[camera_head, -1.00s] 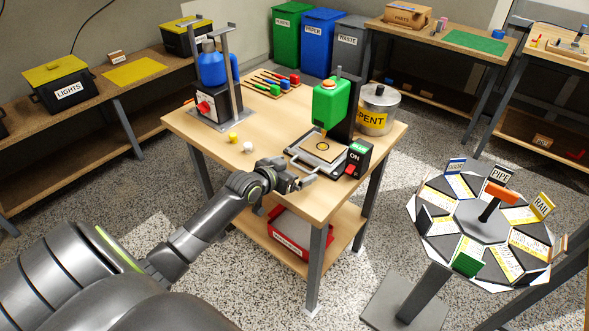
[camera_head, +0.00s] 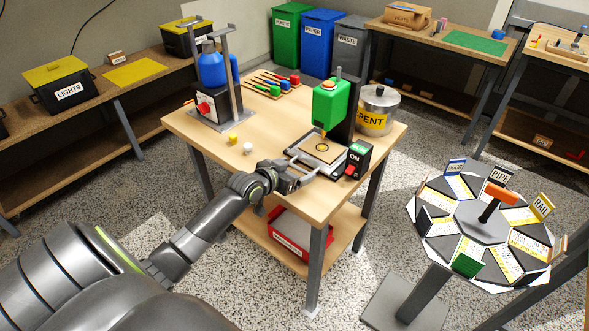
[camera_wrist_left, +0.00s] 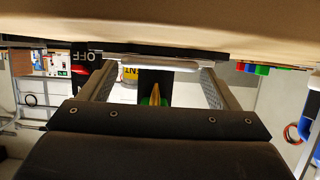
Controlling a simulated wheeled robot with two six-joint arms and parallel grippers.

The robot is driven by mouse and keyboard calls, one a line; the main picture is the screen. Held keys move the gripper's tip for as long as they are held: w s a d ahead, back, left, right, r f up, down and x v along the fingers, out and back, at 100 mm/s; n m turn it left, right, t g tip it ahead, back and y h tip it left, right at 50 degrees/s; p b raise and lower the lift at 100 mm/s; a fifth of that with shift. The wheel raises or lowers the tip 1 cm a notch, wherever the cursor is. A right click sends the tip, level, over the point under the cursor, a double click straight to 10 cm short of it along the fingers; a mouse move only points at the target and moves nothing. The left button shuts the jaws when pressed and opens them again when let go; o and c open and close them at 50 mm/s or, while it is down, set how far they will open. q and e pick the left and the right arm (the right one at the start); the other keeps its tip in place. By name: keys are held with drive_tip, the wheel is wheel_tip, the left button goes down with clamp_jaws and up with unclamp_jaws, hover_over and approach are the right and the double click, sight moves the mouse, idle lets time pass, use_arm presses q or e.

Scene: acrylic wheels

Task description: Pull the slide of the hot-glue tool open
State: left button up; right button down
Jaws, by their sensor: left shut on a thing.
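The hot-glue tool (camera_head: 330,103) has a green body with an orange top and a nozzle pointing down. Below it is the slide (camera_head: 312,156), a plate with a dark ring mark on a tan piece, in a grey frame on the wooden table. My left gripper (camera_head: 305,170) is at the slide's near edge, shut on the slide's handle. In the left wrist view the pale handle bar (camera_wrist_left: 155,65) runs across between the fingers, and the nozzle (camera_wrist_left: 156,92) shows beyond. The exact contact is partly hidden. My right gripper is not in view.
A blue bottle stand (camera_head: 213,80) is at the left; small yellow (camera_head: 232,138) and white (camera_head: 248,148) pieces lie nearby. The table's left front is clear.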

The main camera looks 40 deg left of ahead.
use_arm(q)
drive_tip(key=s+p, duration=0.3)
drive_tip(key=s, duration=0.7)
drive_tip(key=shift+s+a+p, duration=0.15)
drive_tip(key=shift+a+p, duration=0.25)
drive_tip(key=shift+a, duration=0.05)
drive_tip(key=o, duration=1.3)
drive_tip(key=shift+c, duration=0.2)
drive_tip(key=p+v, duration=0.5)
drive_tip(key=v, duration=1.2)
drive_tip(key=shift+s, duration=0.1)
